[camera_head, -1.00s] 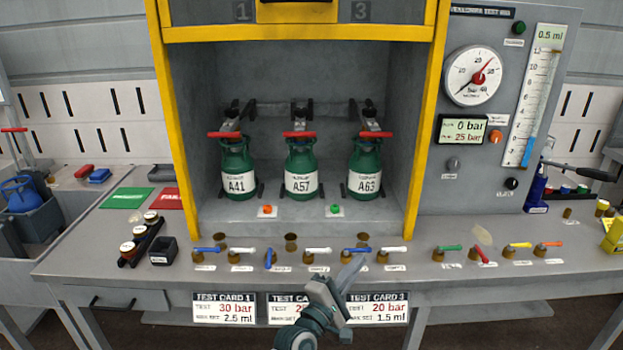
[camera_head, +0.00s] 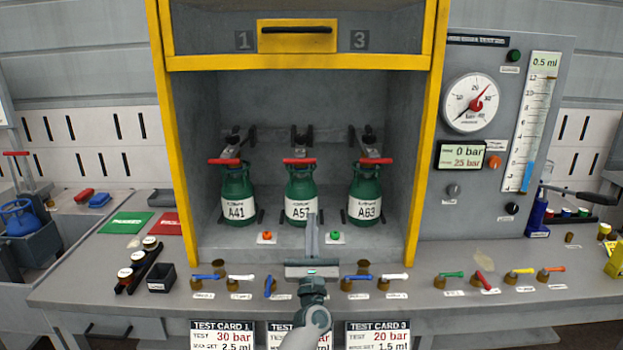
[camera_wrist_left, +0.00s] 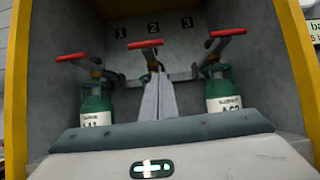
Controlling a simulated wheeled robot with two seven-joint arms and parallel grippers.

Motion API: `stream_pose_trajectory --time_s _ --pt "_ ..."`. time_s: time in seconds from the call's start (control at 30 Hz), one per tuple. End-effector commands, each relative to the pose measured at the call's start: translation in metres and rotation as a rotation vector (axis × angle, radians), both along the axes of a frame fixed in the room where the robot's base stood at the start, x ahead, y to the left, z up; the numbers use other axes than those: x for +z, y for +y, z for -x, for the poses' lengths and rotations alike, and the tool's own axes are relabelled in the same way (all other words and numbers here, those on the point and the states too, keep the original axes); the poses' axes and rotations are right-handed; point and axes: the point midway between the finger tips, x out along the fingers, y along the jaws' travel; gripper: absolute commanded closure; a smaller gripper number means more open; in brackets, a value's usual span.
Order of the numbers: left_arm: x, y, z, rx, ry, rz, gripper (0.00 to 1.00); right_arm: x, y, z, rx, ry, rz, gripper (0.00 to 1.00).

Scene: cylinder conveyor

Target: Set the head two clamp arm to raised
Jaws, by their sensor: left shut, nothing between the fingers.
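The head two clamp arm shows as a red-handled bar (camera_head: 299,161) over the middle green cylinder A57 (camera_head: 299,186). Its red handle also shows in the left wrist view (camera_wrist_left: 146,44), under the number 2. The handle lies level above the cylinder top, like its two neighbours. My left gripper (camera_head: 312,220) is shut and empty, pointing into the bay in front of A57. Its fingers cover part of that cylinder's label. In the left wrist view the fingertips (camera_wrist_left: 158,82) appear below the handle, hiding most of the middle cylinder; I see no contact. My right gripper is not in view.
Cylinders A41 (camera_head: 236,188) and A63 (camera_head: 364,190) stand on either side under their own red handles. Yellow posts (camera_head: 174,140) frame the bay. Orange (camera_head: 267,236) and green (camera_head: 335,235) buttons and several small valves line the bench front.

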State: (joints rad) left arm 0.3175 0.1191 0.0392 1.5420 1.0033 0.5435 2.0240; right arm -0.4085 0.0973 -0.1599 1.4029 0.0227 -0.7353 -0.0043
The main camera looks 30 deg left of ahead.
Motion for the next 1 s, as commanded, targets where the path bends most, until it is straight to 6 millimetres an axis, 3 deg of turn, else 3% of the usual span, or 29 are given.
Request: stream_pose_trajectory --time_s 0.37,0.9,1.0 --pt "0.010 0.006 -0.011 0.001 0.002 -0.004 1.00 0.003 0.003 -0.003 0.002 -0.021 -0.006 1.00" --pt "0.061 0.045 -0.073 0.002 0.001 -0.005 1.00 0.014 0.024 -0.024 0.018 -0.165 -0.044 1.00" --pt "0.072 0.045 -0.073 -0.001 0.001 -0.003 1.00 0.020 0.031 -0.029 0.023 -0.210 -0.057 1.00"
